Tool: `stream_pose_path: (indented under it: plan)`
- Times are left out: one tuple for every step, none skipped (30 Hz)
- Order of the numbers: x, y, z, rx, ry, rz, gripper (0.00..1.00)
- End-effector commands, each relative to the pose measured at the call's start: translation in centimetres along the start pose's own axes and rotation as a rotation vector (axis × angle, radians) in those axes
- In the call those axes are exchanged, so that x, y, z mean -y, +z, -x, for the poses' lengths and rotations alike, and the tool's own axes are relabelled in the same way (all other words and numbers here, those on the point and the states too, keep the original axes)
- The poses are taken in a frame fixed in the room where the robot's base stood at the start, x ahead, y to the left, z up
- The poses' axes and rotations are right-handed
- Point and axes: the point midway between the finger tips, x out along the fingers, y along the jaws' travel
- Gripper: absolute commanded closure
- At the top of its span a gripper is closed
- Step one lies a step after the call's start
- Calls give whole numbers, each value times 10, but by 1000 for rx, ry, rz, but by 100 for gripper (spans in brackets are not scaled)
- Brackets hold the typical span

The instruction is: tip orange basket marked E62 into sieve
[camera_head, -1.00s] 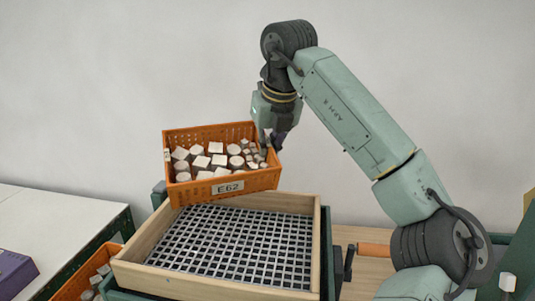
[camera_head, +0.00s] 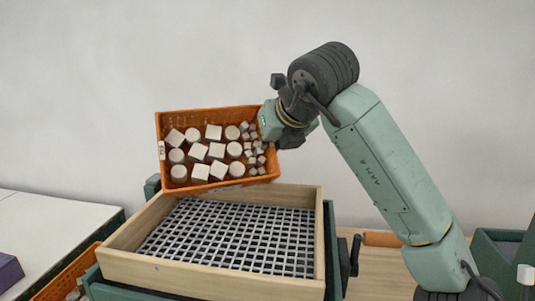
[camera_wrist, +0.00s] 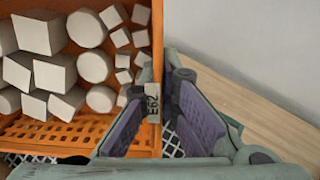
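The orange basket marked E62 (camera_head: 203,117) is in the air above the back of the sieve, tilted so its open top faces the head camera. It holds several pale blocks and discs (camera_head: 198,152), with small cubes at its right end; they also show in the wrist view (camera_wrist: 95,66). My gripper (camera_head: 268,124) is shut on the basket's right end wall. In the wrist view, that wall with its E62 label (camera_wrist: 153,103) stands between the purple finger pads. The sieve (camera_head: 210,277) is a wooden frame around a dark-holed grid. The visible grid is empty.
Another orange basket (camera_head: 66,277) with pale pieces stands low at the left of the sieve. A pale table (camera_head: 50,228) bears a purple box (camera_head: 9,270). A green bin (camera_head: 497,257) is far right.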

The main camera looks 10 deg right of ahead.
Motion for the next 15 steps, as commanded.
stream_pose_path:
  plan:
    - [0, -4, -2, 20, 0, 0, 100]
    - [0, -4, -2, 29, -1, 0, 100]
    - [0, -4, -1, 41, -1, 0, 100]
    - [0, -5, 0, 51, -1, 0, 100]
    - [0, -5, 0, 62, -1, 0, 100]
    - [0, -5, 1, 75, -1, 1, 100]
    - [0, -5, 1, 84, -1, 1, 100]
    - [0, -6, 2, 93, -1, 2, 100]
    - [0, -6, 2, 106, 0, 2, 100]
    - [0, -6, 3, 116, 0, 3, 100]
    - [0, -6, 3, 126, 0, 3, 100]
    - [0, -7, 4, 138, 0, 3, 100]
    - [0, -7, 4, 148, 0, 3, 100]
    - [0, -7, 5, 159, 0, 3, 100]
    - [0, -7, 6, 172, -1, 3, 100]
